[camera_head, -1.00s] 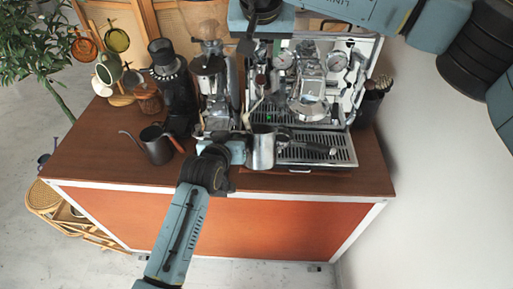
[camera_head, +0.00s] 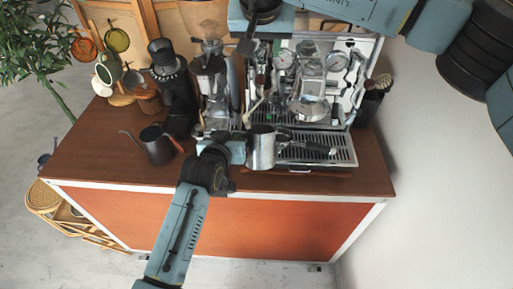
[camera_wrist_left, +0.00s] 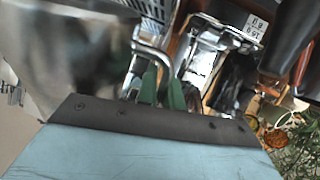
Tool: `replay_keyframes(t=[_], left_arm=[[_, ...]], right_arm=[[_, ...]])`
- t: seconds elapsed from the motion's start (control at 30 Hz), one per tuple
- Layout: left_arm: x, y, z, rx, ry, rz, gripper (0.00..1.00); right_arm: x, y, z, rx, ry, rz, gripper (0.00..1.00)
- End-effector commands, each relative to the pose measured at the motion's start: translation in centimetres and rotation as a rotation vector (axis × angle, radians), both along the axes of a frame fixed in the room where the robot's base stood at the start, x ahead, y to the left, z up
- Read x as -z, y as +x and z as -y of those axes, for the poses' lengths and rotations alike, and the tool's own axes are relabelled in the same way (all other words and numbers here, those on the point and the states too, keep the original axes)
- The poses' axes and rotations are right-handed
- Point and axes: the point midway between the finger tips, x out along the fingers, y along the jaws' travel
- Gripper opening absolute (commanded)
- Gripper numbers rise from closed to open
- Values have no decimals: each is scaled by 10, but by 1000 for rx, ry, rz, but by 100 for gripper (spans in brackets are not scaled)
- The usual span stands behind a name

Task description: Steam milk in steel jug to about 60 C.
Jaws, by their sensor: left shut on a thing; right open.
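The steel jug (camera_head: 263,150) is upright at the front left of the espresso machine's drip tray. My left gripper (camera_head: 238,150) is shut on its handle from the left. In the left wrist view the jug (camera_wrist_left: 70,60) fills the upper left, and the green fingertips (camera_wrist_left: 160,92) close around its bent metal handle. The inside of the jug and any milk cannot be made out. The espresso machine (camera_head: 310,100) stands behind the jug. A thin wand with a pale part (camera_head: 254,110) is just above and behind the jug; its tip is unclear. My right gripper (camera_head: 252,38) is open and empty above the machine's left side.
A portafilter (camera_head: 318,148) lies on the drip tray (camera_head: 335,160), right of the jug. A grinder (camera_head: 211,85) stands left of the machine. A dark kettle (camera_head: 157,146) and a mug tree (camera_head: 119,98) are farther left. The counter's front left is clear.

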Motion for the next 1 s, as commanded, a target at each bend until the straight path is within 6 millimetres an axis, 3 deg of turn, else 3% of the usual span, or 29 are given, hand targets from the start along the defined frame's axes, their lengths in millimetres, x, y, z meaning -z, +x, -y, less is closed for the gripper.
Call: replay_keyframes(t=[1.0], left_arm=[[30, -33, 1, 0, 0, 1, 0]], right_arm=[[-1, 0, 0, 0, 0, 0, 44]])
